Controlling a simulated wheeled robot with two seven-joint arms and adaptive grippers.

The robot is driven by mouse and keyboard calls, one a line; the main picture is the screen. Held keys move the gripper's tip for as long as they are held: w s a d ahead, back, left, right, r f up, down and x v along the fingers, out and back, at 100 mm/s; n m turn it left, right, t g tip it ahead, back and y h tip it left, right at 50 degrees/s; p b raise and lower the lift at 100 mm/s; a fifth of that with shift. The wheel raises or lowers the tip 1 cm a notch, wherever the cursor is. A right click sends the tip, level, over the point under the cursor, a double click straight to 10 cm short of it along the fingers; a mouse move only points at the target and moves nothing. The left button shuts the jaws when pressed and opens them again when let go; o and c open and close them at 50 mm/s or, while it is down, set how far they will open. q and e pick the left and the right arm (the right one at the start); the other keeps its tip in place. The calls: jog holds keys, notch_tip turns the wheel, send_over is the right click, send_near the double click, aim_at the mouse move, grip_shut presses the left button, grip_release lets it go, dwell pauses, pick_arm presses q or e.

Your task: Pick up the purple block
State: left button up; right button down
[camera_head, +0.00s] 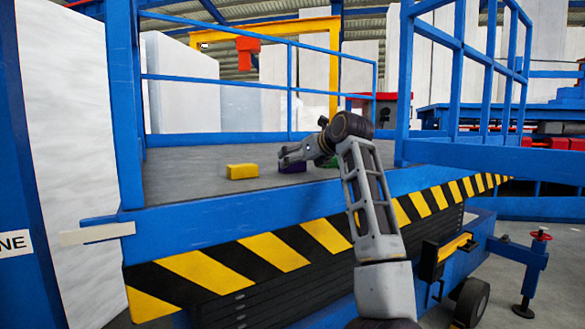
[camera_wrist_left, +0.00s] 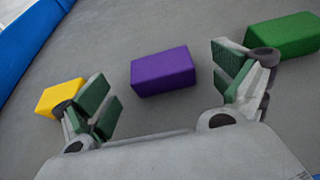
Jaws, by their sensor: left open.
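The purple block (camera_wrist_left: 163,72) lies on the grey platform between my left gripper's spread fingers in the left wrist view, a little ahead of the palm. Neither finger appears to touch it there. In the head view the purple block (camera_head: 293,167) shows only in part, below and behind my left gripper (camera_head: 284,156). My left gripper is open and empty. My right gripper is in neither view.
A yellow block (camera_head: 242,171) lies left of the purple one, close to a left finger in the wrist view. A green block (camera_wrist_left: 284,36) lies to the right, close to the other finger. Blue railings (camera_head: 215,85) border the platform (camera_head: 185,185).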

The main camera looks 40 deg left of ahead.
pick_arm(q)
jog(key=shift+x, duration=0.95)
jog(key=shift+a+f, duration=0.15)
jog(key=shift+a, duration=0.1)
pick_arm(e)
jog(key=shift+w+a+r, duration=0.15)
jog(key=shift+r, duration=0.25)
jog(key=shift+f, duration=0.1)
pick_arm(q)
jog(key=shift+c, duration=0.2)
jog(key=c, duration=1.1)
